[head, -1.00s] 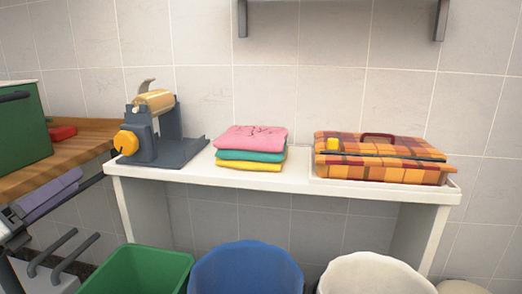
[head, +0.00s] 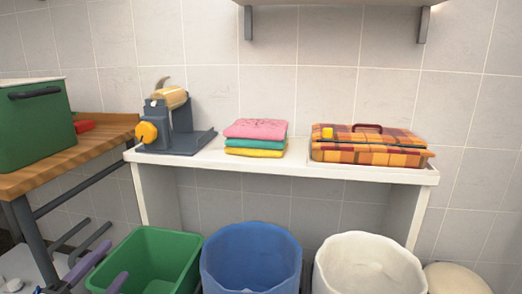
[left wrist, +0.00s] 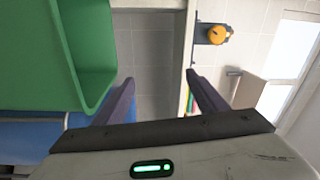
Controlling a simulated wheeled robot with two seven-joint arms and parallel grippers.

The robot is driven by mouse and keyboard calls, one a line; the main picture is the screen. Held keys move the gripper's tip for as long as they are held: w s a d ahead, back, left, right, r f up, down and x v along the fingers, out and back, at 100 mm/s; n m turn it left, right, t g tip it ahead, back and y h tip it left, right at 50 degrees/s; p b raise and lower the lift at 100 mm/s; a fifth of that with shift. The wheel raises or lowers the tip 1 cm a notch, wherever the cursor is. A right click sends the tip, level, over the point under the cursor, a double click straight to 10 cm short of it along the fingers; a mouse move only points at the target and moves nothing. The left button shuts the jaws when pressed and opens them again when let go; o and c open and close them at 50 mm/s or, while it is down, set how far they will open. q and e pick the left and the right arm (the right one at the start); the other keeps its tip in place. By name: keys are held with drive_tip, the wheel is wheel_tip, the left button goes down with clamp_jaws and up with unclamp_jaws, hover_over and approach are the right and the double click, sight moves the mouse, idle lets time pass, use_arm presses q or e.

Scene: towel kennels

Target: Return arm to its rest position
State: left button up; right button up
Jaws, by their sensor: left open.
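My left gripper (head: 115,259) is low at the left of the head view, its two purple fingers apart. The green bin is behind it in that picture. In the left wrist view my left gripper (left wrist: 160,77) has a clear gap between its fingers and holds nothing. My right gripper is in neither view.
A green bin (head: 165,245), a blue bin (head: 250,265) and a white bin (head: 365,265) stand before a white table (head: 225,162). On it are an orange-knobbed grey device (head: 180,143), folded towels (head: 255,130) and a plaid case (head: 370,155). A green box (head: 35,125) sits on a wooden counter (head: 85,150).

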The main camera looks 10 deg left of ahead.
use_arm(q)
drive_tip(key=s+d+f+n+g, duration=0.3)
drive_tip(key=s+d+f+n, duration=0.15)
drive_tip(key=f, duration=0.25)
drive_tip(key=s+d+f+n+g, duration=0.2)
drive_tip(key=s+d+f+n, duration=0.25)
drive_tip(key=d+f, duration=0.2)
drive_tip(key=s+d+f+n+g+h, duration=0.2)
drive_tip(key=s+d+f+n+g, duration=0.4)
drive_tip(key=s+d, duration=0.6)
wheel_tip(320, 180, up, 10)
drive_tip(key=s+y+p, duration=0.1)
drive_tip(key=p, duration=1.8)
drive_tip(key=shift+a+t, duration=0.4)
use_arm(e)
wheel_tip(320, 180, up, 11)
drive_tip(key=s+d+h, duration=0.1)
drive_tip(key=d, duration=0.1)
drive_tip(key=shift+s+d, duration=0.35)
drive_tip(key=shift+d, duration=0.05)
